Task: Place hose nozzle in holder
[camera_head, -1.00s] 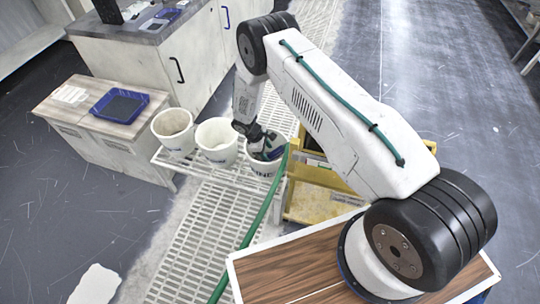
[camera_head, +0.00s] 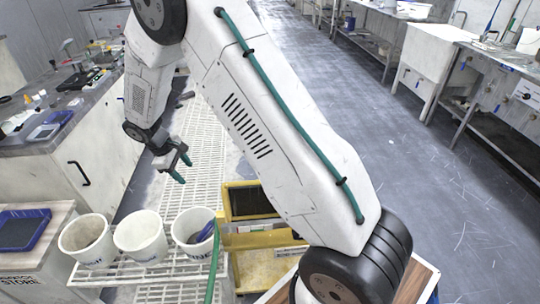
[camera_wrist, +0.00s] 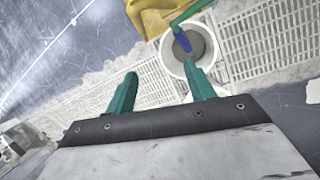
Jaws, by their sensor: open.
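The blue hose nozzle (camera_head: 206,231) rests tilted inside the rightmost white bucket (camera_head: 186,246), with the green hose (camera_head: 213,262) running out over the rim. In the wrist view the nozzle (camera_wrist: 183,42) also shows inside the white bucket (camera_wrist: 205,58), joined to the green hose (camera_wrist: 190,12). My gripper (camera_head: 182,168) is open and empty, above and behind the buckets and apart from the nozzle. In the wrist view its two green fingers (camera_wrist: 162,80) stand wide apart with nothing between them. The nozzle's lower end is hidden in the bucket.
Two more white buckets, the left one (camera_head: 87,242) and the middle one (camera_head: 141,237), stand beside it on a white slatted rack (camera_head: 150,276). A yellow stand (camera_head: 262,240) is close on the right. A blue tray (camera_head: 22,231) lies on the left cabinet. The floor at right is clear.

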